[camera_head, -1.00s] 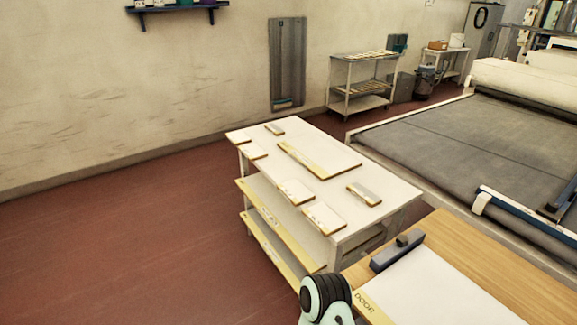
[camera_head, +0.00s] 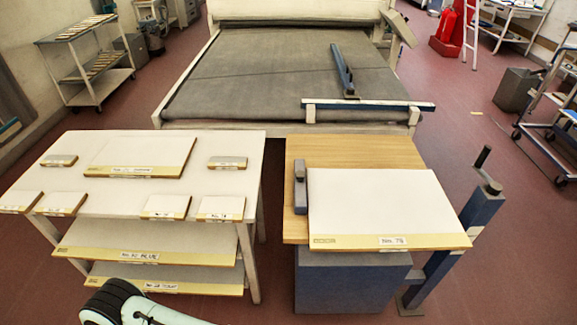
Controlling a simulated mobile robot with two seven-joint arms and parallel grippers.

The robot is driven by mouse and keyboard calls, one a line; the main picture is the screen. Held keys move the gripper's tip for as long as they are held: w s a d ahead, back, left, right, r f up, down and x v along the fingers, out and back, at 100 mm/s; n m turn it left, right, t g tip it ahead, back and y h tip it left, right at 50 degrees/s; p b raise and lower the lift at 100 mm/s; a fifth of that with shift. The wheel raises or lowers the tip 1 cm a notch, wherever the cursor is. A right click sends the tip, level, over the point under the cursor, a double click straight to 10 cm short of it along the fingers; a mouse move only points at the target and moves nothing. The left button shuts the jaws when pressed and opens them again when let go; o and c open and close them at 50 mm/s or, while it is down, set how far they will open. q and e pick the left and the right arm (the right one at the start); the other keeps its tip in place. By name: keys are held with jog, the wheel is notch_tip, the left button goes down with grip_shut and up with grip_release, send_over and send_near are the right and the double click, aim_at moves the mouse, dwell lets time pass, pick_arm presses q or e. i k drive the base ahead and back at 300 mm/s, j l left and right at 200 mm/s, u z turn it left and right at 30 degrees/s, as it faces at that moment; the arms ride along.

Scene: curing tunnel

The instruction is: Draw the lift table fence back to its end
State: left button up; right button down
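The lift table (camera_head: 298,150) has a wooden top on a blue-grey base (camera_head: 350,285) and stands right of centre. A short dark grey bar with a raised knob, which looks like the fence (camera_head: 300,190), lies along the left part of the top. It sits close against the left edge of a white panel (camera_head: 375,200) with a yellow front strip marked "No. 78". I cannot tell whether bar and panel touch. Part of my arm shows at the bottom left, well apart from the fence. Neither gripper is in view.
A white shelved table (camera_head: 240,150) with labelled panels stands left, a narrow gap from the lift table. A blue post with a crank (camera_head: 480,205) stands at the right. Behind is a wide grey conveyor bed (camera_head: 260,75) with a blue-and-white bar (camera_head: 367,105).

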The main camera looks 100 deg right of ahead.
aim_at(301, 186)
jog(key=z, duration=1.7)
